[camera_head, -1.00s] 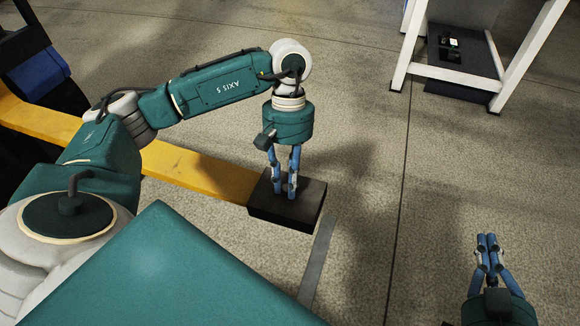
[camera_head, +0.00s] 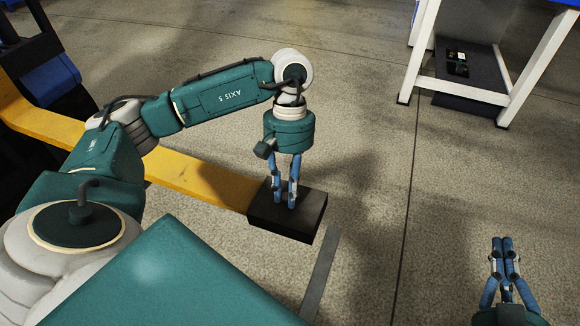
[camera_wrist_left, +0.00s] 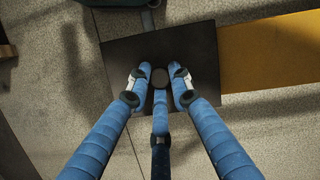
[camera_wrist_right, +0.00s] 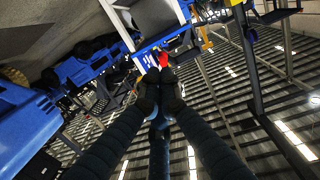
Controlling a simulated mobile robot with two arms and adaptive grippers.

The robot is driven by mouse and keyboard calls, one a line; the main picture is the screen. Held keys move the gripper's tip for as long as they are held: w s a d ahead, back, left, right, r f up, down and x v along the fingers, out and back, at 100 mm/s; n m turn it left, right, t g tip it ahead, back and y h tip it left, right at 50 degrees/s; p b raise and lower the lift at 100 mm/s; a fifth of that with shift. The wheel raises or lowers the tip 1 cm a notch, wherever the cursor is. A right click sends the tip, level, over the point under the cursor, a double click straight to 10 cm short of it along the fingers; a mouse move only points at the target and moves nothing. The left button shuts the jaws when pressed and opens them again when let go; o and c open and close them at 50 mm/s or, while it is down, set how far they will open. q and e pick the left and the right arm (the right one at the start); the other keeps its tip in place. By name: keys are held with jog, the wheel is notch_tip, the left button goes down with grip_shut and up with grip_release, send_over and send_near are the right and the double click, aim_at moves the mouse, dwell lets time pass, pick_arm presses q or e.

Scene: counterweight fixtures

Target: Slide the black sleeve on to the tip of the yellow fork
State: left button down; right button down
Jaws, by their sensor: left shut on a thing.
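The black sleeve (camera_head: 311,208) is a dark, flat block at the near end of the yellow fork (camera_head: 200,182). My left gripper (camera_head: 285,202) comes down from above and is shut on the sleeve, with its blue fingers on the sleeve's top. In the left wrist view the sleeve (camera_wrist_left: 205,55) meets the fork (camera_wrist_left: 275,50) with no gap showing. The sleeve hides the fork's end, so I cannot tell how far the fork reaches inside. My right gripper (camera_head: 502,243) is shut and empty at the lower right, away from the fork.
A dark vehicle body with a blue part (camera_head: 50,82) stands at the upper left, where the fork begins. A white-legged table frame (camera_head: 470,88) with a dark lower shelf stands at the upper right. The concrete floor (camera_head: 370,150) between is clear.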

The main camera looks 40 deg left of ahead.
pick_arm(q)
jog(key=shift+s+a, duration=0.1)
jog(key=shift+a, duration=0.35)
jog(key=shift+s+a+b, duration=0.2)
jog(key=shift+a+b, duration=0.25)
jog(key=shift+a, duration=0.25)
jog(key=c, duration=1.5)
grip_release()
jog(key=shift+c, duration=0.2)
jog(key=shift+o, duration=0.3)
pick_arm(e)
jog(key=r, duration=0.1)
jog(key=r+t, duration=0.1)
jog(key=r, duration=0.1)
jog(key=r+t+y, duration=0.1)
jog(key=r, duration=0.1)
jog(key=shift+a, duration=0.35)
jog(key=shift+w, duration=0.1)
pick_arm(q)
jog(key=shift+r, duration=0.1)
jog(key=shift+w+a+r, duration=0.1)
jog(key=shift+r, duration=0.15)
jog(key=v, duration=1.1)
jog(key=shift+r, duration=0.2)
